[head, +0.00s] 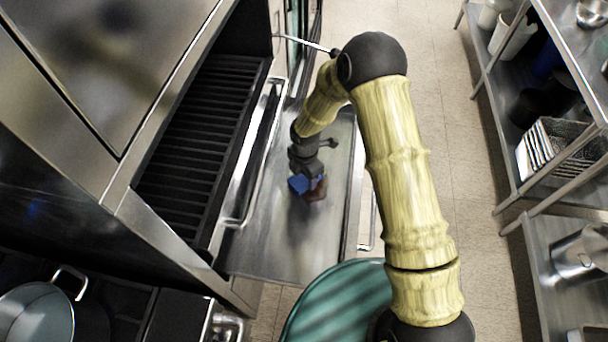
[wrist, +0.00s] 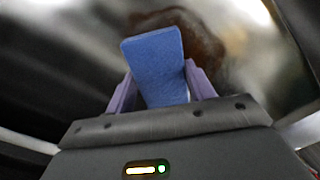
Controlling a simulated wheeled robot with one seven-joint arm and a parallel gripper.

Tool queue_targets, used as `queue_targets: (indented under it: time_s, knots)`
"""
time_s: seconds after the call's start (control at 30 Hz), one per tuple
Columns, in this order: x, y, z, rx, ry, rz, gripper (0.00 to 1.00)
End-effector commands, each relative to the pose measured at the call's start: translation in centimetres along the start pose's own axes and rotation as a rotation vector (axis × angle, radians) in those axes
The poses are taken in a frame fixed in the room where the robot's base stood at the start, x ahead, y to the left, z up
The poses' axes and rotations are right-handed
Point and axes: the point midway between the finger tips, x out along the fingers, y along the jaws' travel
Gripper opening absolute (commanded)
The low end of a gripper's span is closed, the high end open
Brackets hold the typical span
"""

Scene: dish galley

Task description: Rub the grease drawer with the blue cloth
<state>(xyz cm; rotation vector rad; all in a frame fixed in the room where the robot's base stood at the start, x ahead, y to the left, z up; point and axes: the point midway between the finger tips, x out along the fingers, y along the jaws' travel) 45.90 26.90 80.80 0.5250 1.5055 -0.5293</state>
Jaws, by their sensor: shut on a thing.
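The blue cloth (wrist: 155,62) is held between the two purple fingers of my gripper (wrist: 160,90) in the wrist view. In the head view my gripper (head: 304,172) points down over the pulled-out grease drawer (head: 270,245), with the blue cloth (head: 298,184) at its tip. A reddish-brown grease stain (wrist: 203,45) lies on the drawer floor behind the cloth in the wrist view. The stain also shows beside the cloth in the head view (head: 317,190). I cannot tell whether the cloth touches the drawer surface.
A black slatted grill (head: 205,140) and a long handle bar (head: 250,160) are left of the drawer. A metal pot (head: 38,312) stands at the lower left. A metal shelf rack (head: 560,200) with containers is at the right. Tiled floor (head: 455,130) lies open between.

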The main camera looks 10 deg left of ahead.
Motion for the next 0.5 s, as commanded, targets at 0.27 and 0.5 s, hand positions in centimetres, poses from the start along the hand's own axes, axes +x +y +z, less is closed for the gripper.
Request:
queue_targets:
  time_s: [0.27, 0.5]
  knots:
    - [-0.1, -1.1, 1.1, 0.003, -0.001, 0.001, 0.29]
    - [-0.3, -2.3, 2.3, 0.004, -0.001, 0.002, 0.29]
